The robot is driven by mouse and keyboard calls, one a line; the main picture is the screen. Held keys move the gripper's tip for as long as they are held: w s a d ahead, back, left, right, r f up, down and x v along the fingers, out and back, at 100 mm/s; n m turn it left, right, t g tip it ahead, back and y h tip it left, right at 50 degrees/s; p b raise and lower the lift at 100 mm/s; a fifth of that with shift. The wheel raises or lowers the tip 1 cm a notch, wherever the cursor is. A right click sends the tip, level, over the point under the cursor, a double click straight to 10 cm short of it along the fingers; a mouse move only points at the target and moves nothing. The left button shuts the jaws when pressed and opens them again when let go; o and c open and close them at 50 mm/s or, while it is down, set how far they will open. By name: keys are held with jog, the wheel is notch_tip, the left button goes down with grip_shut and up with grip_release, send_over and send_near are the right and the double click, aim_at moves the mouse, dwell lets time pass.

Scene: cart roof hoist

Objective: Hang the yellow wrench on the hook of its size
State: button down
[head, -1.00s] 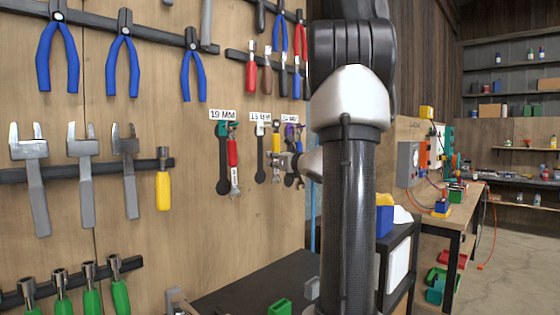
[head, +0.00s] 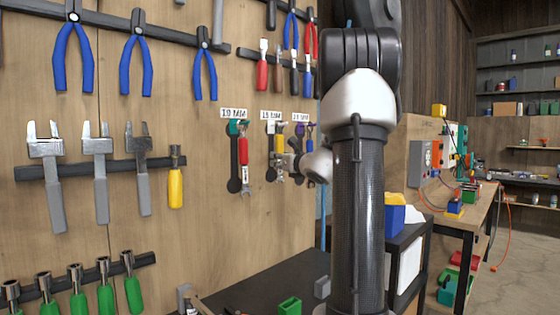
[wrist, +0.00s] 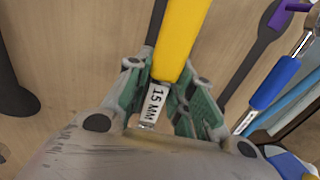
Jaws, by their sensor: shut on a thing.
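The yellow wrench (head: 280,143) is upright in front of the pegboard, under the middle size label (head: 271,115). In the wrist view its yellow handle (wrist: 182,40) runs up out of frame, and its white tag reads 15 MM. My gripper (wrist: 163,90) is shut on its lower, tagged end, one finger on each side; in the head view my gripper (head: 291,162) is partly behind my arm. The middle hook is too small to make out, so I cannot tell whether the wrench's top is on it.
A red wrench (head: 243,152) hangs to the left and a blue-handled wrench (wrist: 275,83) to the right, by a purple hook (wrist: 282,18). Dark wrench outlines mark the board. Pliers, calipers and screwdrivers hang around. A dark cart top (head: 260,288) lies below.

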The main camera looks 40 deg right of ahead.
jog(key=c, duration=1.1)
grip_release()
jog(key=shift+c, duration=0.2)
